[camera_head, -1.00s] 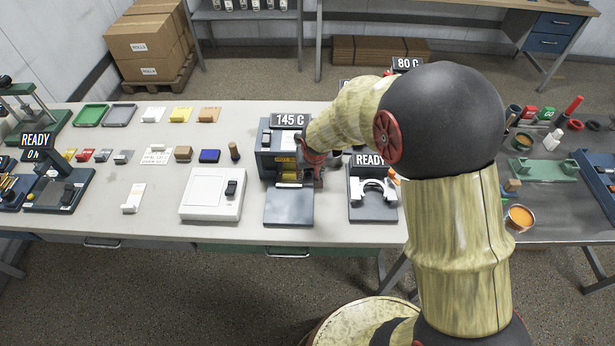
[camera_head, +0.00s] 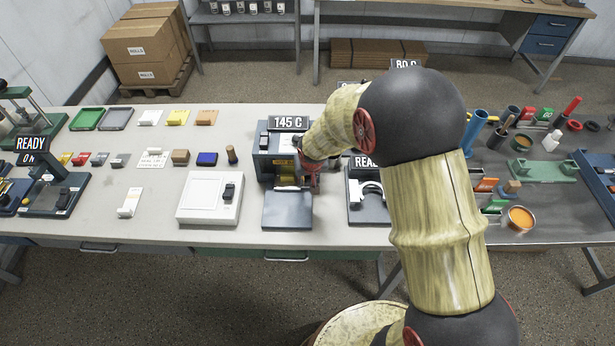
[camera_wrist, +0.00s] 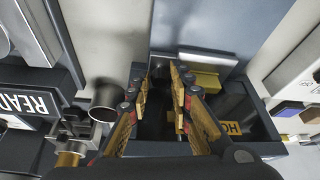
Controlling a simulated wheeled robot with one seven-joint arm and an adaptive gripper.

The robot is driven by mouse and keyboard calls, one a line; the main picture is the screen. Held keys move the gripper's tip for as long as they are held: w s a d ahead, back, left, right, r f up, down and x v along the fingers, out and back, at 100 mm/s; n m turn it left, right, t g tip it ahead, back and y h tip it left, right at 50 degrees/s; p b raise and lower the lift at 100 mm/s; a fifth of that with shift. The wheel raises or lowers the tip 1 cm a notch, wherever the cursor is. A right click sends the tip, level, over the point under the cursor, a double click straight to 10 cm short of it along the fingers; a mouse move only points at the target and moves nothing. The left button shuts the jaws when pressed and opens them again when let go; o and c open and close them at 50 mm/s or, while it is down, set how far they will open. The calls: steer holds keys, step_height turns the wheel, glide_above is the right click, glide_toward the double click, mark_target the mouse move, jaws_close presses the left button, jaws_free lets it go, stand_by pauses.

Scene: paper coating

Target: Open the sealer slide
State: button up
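The sealer (camera_head: 266,160) is a dark grey box under a "145 C" sign, with a flat dark plate (camera_head: 287,211) at its front. My gripper (camera_head: 308,182) is low at the sealer's front right, partly hidden by my arm in the head view. In the wrist view, my gripper (camera_wrist: 163,68) has its two fingers apart over the sealer's dark frame, with nothing clearly held between them. A yellow bar with a silvery top (camera_wrist: 203,76) lies just right of the fingertips. A "HOT" label (camera_wrist: 232,128) shows on the sealer. I cannot make out which part is the slide.
A white box with a black switch (camera_head: 210,198) stands left of the sealer. A "READY" station with a white curved holder (camera_head: 369,197) stands close on the right. Small blocks and trays cover the table's left. Bare table (camera_head: 130,228) runs along the front edge.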

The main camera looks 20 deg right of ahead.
jaws_close()
stand_by(0.5)
